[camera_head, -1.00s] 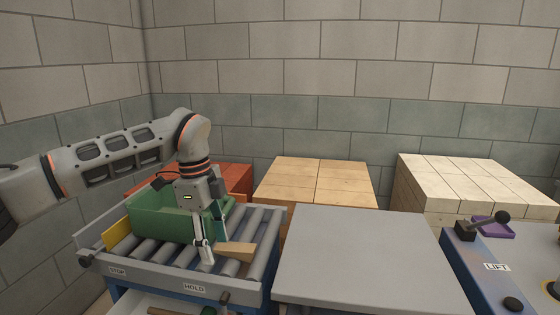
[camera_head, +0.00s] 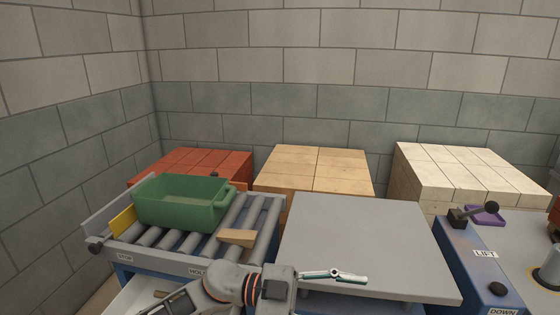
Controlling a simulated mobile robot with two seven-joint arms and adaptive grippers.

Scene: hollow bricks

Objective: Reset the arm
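My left arm comes in along the bottom edge, folded low in front of the roller conveyor (camera_head: 262,215). My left gripper (camera_head: 362,279) points right, over the front edge of the grey tabletop (camera_head: 350,235). Its fingers show nearly edge-on, so I cannot tell whether they are open or shut, and I see nothing held. A green bin (camera_head: 180,204) stands on the left part of the conveyor. A wooden wedge (camera_head: 237,237) lies on the rollers to the right of the bin. My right gripper is not in view.
Red (camera_head: 205,163), tan (camera_head: 316,165) and cream (camera_head: 465,172) brick stacks stand at the back by the wall. A LIFT panel (camera_head: 478,262) with a lever stands at right. A yellow plate (camera_head: 122,222) is left of the bin. The grey tabletop is mostly clear.

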